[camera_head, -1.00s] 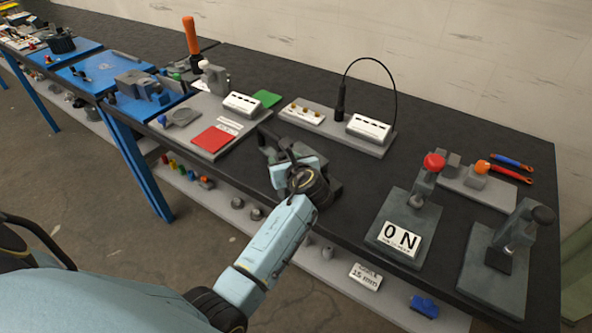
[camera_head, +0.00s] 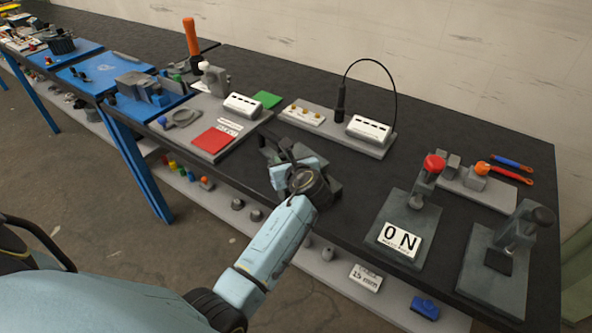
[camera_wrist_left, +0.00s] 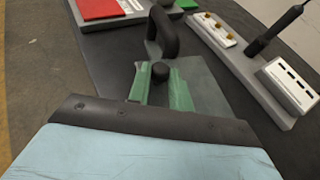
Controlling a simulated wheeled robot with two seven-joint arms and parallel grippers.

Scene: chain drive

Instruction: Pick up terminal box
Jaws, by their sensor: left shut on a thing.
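My left gripper (camera_head: 286,160) reaches over the middle front of the dark bench, and its arm hides much of what lies under it. In the left wrist view its green fingers (camera_wrist_left: 157,90) are shut on a small black knob (camera_wrist_left: 160,70). The knob is at a grey plate (camera_wrist_left: 205,80) with a black arched handle (camera_wrist_left: 163,30) just beyond. I cannot tell for sure which part is the terminal box. A white slotted box (camera_head: 368,128) stands on a grey base behind the gripper. A similar slotted box (camera_head: 243,105) stands further left. My right gripper is not in view.
Another lever fixture (camera_head: 515,230) is at the far right. Bare bench shows between the gripper and the sign.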

